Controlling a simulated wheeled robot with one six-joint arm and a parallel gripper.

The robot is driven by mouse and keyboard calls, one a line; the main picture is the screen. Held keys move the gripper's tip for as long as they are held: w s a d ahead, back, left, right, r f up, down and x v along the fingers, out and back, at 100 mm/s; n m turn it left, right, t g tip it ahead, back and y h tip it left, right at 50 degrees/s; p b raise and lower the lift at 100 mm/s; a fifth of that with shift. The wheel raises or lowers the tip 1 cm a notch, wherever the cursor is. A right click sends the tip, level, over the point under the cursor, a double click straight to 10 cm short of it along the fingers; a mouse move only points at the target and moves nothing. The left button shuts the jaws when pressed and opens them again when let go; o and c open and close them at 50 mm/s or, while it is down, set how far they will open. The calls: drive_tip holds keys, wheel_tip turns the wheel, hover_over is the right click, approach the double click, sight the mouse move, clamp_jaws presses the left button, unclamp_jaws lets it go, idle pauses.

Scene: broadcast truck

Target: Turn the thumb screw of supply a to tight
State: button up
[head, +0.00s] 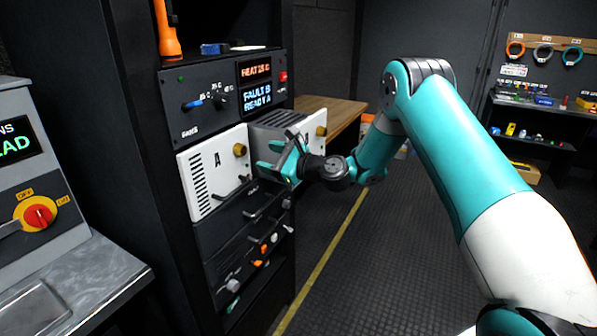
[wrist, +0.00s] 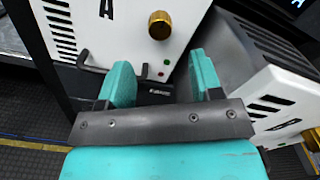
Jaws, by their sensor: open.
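Supply A (head: 203,183) is a white-fronted unit marked "A" in the rack, with black vent slots and a dark handle. Its brass thumb screw (head: 239,150) is at the upper right of its face. In the wrist view the thumb screw (wrist: 159,25) shows as a round knurled knob beyond the fingers. My gripper (head: 283,157) is open and empty, to the right of the thumb screw and apart from it. In the wrist view my gripper (wrist: 160,85) has its two teal fingers spread below the screw. I cannot tell how tight the screw is.
A second white-fronted unit (head: 312,131) with its own brass screw sticks out to the right of supply A, close to my gripper. A control panel (head: 222,97) with lit displays is above. Dark drawers with knobs are below. The floor (head: 400,220) to the right is clear.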

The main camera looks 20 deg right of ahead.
drive_tip(key=b+v, duration=0.2)
drive_tip(key=v, duration=0.7)
drive_tip(key=shift+s, duration=0.25)
drive_tip(key=shift+d, duration=0.1)
drive_tip(key=s+a+r+n+g, duration=0.3)
drive_tip(key=s+a+n+g, duration=0.2)
drive_tip(key=s+a+n, duration=0.25)
drive_tip(key=s+a+r+n+g, duration=0.2)
drive_tip(key=s+a+n+g, duration=0.35)
drive_tip(key=a+n, duration=0.35)
drive_tip(key=s+d+n+g+h, duration=0.1)
drive_tip(key=s+n+g+h, duration=0.3)
drive_tip(key=s+n, duration=0.9)
drive_tip(key=s+h, duration=0.2)
drive_tip(key=s, duration=0.7)
drive_tip(key=shift+s+d, duration=0.15)
drive_tip(key=shift+d, duration=0.1)
drive_tip(key=shift+n, duration=0.25)
